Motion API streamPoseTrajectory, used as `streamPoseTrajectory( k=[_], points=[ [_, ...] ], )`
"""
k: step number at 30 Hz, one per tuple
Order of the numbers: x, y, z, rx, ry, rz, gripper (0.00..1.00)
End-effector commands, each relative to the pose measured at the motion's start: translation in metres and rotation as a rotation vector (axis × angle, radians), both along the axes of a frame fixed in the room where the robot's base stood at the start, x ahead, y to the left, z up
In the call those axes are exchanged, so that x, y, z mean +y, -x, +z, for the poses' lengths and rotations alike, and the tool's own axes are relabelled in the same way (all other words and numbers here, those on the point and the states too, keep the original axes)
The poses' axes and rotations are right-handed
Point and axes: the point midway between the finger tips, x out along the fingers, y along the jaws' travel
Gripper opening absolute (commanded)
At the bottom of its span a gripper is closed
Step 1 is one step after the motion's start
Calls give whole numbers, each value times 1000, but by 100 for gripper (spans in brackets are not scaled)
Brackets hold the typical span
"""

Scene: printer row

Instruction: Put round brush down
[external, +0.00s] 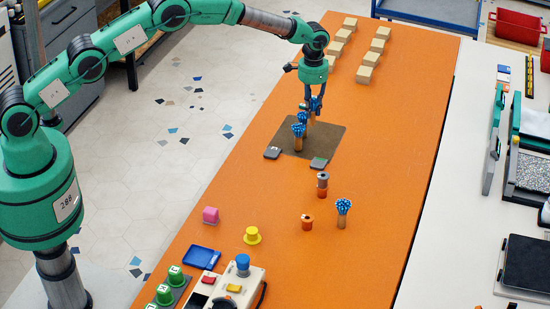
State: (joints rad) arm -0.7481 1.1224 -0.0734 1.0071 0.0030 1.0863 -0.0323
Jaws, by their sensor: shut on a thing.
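My gripper (311,104) points down over the dark brown mat (325,135) on the orange table (270,180). It is shut on a round brush (317,103) with blue bristles on top; the fingers partly cover it, and I cannot tell whether its base touches the mat. Just in front stands another blue-topped brush (298,134) with a brown handle, upright on the mat. More blue bristles (301,117) show between these two. A further brush (343,212) stands upright on the bare table, nearer the camera and to the right.
Tan blocks (367,67) stand in rows at the far end. Table right of the mat is clear.

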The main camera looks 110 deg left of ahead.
Motion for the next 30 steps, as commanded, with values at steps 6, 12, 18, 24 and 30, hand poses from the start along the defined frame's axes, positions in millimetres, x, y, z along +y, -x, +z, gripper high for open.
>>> streamPoseTrajectory(
  k=[6, 12, 18, 24, 30],
  points=[
    [7, 1, 1, 0, 0, 2, 1],
    [7, 1, 1, 0, 0, 2, 1],
    [6, 1, -3, 1, 1, 2, 1],
    [6, 2, -27, 2, 2, 2, 1],
    [6, 1, -53, 1, 1, 2, 1]
  ],
)
